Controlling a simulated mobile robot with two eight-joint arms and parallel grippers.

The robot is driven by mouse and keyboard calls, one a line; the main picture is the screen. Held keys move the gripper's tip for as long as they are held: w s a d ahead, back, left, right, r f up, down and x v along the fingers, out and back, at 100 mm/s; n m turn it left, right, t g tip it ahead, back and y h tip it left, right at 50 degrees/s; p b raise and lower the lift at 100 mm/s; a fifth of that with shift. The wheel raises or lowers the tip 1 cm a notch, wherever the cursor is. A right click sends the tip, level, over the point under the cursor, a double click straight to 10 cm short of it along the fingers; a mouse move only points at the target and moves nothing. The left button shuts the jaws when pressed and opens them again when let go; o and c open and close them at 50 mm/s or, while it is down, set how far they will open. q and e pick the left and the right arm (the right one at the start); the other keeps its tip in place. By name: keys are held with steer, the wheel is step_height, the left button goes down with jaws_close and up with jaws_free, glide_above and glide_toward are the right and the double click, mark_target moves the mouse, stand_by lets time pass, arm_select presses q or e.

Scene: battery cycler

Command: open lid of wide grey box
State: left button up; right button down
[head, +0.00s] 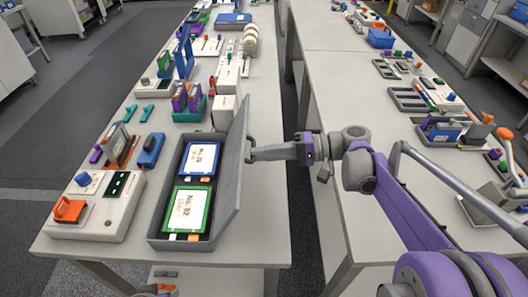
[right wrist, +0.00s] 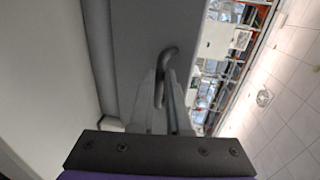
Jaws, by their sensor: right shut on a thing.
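The wide grey box (head: 154,222) stands near the front end of the left table. Inside it lie a blue-framed pouch labelled No. 29 (head: 201,158) and a green-framed pouch labelled No. 92 (head: 188,209). Its grey lid (head: 232,170) stands steeply up along the right side, so the inside is open to view. My right gripper (head: 256,153) is at the lid's outer face, shut on the lid's handle. In the right wrist view, the curved grey handle (right wrist: 168,62) sits between the fingers against the lid (right wrist: 140,40). My left gripper cannot be made out.
A white device with an orange part (head: 70,209) stands left of the box. A blue block (head: 151,150) and a white box (head: 224,111) are close behind. A gap of floor separates this table from the right table (head: 345,190).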

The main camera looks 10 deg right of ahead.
steer(key=shift+s+f, duration=0.1)
steer(key=shift+f, duration=0.4)
steer(key=c, duration=0.9)
jaws_free()
steer(key=shift+d, duration=0.1)
steer(key=shift+r, duration=0.1)
steer(key=v, duration=1)
steer(key=shift+d+r, duration=0.15)
steer(key=shift+d, duration=0.2)
